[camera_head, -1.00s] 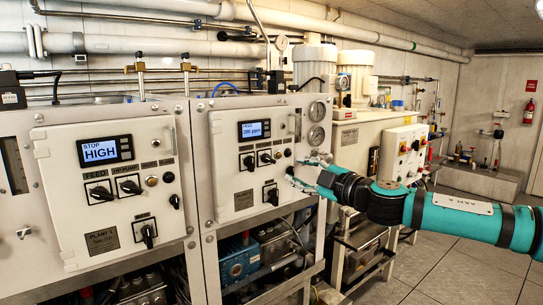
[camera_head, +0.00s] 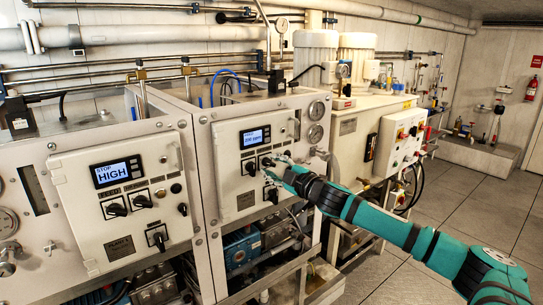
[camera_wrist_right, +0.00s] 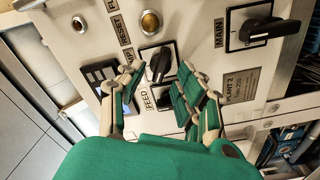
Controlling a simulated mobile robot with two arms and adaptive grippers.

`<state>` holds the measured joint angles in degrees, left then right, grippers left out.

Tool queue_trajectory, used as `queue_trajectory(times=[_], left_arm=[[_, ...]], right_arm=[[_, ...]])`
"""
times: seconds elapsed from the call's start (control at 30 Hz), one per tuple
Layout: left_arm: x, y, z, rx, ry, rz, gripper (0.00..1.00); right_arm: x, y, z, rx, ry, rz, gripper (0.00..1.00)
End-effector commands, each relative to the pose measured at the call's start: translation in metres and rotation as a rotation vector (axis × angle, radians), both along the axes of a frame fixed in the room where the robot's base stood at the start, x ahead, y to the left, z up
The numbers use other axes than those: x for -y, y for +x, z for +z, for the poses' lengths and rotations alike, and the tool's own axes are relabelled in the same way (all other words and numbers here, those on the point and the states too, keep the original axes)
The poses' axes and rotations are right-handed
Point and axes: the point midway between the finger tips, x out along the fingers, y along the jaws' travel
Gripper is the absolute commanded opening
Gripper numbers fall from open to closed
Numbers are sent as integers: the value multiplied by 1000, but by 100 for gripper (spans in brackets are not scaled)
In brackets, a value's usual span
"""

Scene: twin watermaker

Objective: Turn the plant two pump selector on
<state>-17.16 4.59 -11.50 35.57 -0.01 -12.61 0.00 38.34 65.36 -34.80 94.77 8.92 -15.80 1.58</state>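The plant two panel (camera_head: 229,190) is the right-hand white cabinet door. In the right wrist view, its nameplate (camera_wrist_right: 238,88) reads PLANT 2. The black pump selector (camera_wrist_right: 159,66) sits beside a label ending in PUMP. My right gripper (camera_wrist_right: 157,76) is open in front of it, with one finger on each side of the knob; I cannot tell whether they touch it. In the head view, the right gripper (camera_head: 273,170) is at the panel's selector row and partly covers the pump selector. The feed selector (camera_head: 250,168) is to its left. My left gripper is not in view.
The main selector (camera_head: 271,195) is just below the gripper. The plant one panel (camera_head: 85,205) is at left, its screen reading STOP HIGH. Gauges (camera_head: 316,121) are right of the plant two door. A control box (camera_head: 402,140) stands farther right. The floor (camera_head: 450,200) at right is open.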

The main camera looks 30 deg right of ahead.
Motion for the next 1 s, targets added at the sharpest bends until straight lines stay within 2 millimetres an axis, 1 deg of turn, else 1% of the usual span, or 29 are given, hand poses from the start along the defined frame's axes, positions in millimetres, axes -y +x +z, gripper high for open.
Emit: queue_trajectory(times=[0.03,0.13,0.43,0.47,0.7,0.73,1.0], left_arm=[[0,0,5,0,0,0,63],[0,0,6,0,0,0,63],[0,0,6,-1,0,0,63],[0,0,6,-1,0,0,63],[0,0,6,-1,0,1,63],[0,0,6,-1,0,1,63],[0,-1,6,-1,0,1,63]], right_arm=[[-1,5,3,0,1,1,35],[-2,11,1,1,0,2,35],[-2,13,-1,0,-2,1,35],[-2,13,-1,0,-2,1,33],[-2,13,-1,0,-1,1,2],[-2,13,-1,0,-1,1,0],[-2,13,-1,-1,3,2,0]])
